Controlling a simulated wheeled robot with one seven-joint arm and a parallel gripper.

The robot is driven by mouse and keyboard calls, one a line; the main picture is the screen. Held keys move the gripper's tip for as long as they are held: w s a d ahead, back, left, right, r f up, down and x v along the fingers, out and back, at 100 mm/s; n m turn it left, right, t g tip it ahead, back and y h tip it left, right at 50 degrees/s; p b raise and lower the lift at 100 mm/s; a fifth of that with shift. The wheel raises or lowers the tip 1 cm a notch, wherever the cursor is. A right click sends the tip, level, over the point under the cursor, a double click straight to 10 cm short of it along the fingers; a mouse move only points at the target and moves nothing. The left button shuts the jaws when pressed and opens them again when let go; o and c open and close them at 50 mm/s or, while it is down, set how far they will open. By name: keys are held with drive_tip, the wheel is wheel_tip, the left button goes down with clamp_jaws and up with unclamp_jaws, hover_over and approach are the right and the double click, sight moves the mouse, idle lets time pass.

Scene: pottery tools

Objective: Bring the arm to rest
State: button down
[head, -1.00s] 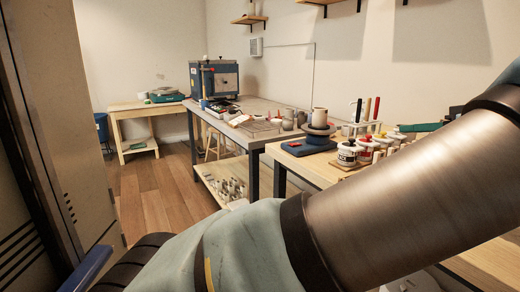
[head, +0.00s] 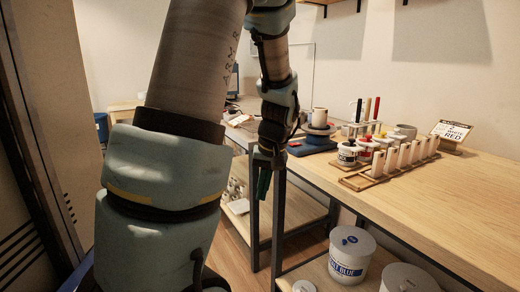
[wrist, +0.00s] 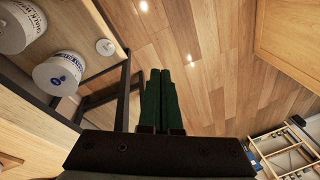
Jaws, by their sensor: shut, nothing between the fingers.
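My gripper (head: 263,184) hangs pointing down in the head view, in front of the table's dark front leg. Its two green fingers lie side by side with nothing between them. In the wrist view, my gripper (wrist: 158,75) shows as two green fingers held together over the wood floor (wrist: 210,60). My arm rises on the left of the head view, bends at the top and comes down to the gripper. It hides much of the back table and the kiln area.
A tall dark cabinet (head: 25,150) is close at left.

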drive_tip(key=s+a+m+t+h, duration=0.1)
drive_tip(key=s+a+h, duration=0.1)
drive_tip(key=s+a, duration=0.55)
wheel_tip(320, 180, down, 10)
drive_tip(key=s+b, duration=0.2)
drive_tip(key=b, duration=0.8)
wheel_tip(320, 180, up, 14)
drive_tip(key=p, duration=1.4)
drive_tip(key=shift+d+r+g+p, duration=0.15)
drive_tip(key=shift+r+g+p, duration=0.05)
drive_tip(key=shift+g+p, duration=0.15)
